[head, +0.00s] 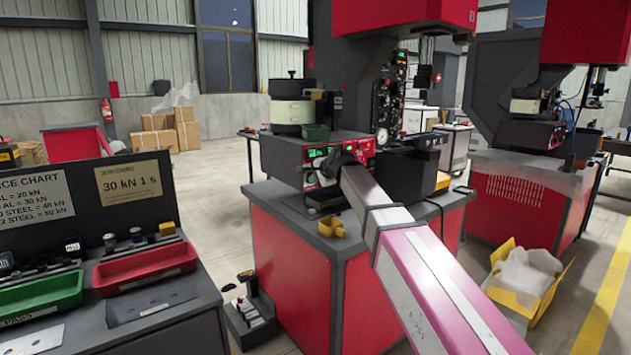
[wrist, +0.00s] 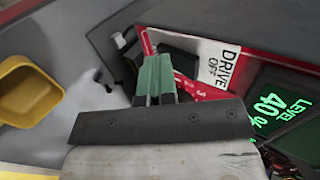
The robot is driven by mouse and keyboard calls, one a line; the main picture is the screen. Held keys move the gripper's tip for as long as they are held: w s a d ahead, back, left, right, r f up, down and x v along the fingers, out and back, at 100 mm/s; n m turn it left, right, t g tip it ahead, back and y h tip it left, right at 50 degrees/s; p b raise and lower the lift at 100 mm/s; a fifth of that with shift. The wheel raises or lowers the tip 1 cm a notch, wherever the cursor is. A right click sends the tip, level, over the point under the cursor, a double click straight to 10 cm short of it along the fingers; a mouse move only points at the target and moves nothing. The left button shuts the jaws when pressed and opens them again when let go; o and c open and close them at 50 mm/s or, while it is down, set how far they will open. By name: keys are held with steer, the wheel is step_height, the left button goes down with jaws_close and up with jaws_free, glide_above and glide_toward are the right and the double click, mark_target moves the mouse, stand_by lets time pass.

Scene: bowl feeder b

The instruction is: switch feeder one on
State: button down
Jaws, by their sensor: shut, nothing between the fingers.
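My gripper (wrist: 155,78) is shut and empty, its green-tinted fingers together in front of the red-edged control panel in the wrist view. A white label (wrist: 218,65) beside the fingers reads "DRIVE OFF". A green-lit display (wrist: 285,108) to the right reads "LEVEL 40 %". A black part (wrist: 180,62) shows just behind the fingers; I cannot tell whether they touch it. In the head view, my arm reaches to the red-faced feeder control box (head: 280,155) under the bowl (head: 292,112). My gripper there covers part of the panel, and the switch itself is not clearly visible.
A yellow bin (wrist: 28,90) lies left of the fingers and also shows on the cabinet top in the head view (head: 332,227). A black box (head: 412,172) stands right of the panel. The bench (head: 160,318) at left holds red and green trays.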

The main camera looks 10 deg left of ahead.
steer(key=shift+r, duration=0.15)
steer(key=shift+r, duration=0.7)
steer(key=f+v, duration=0.1)
steer(key=v, duration=1.2)
steer(key=shift+s+d+f, duration=0.15)
steer(key=shift+s+d, duration=0.35)
steer(key=shift+d, duration=0.05)
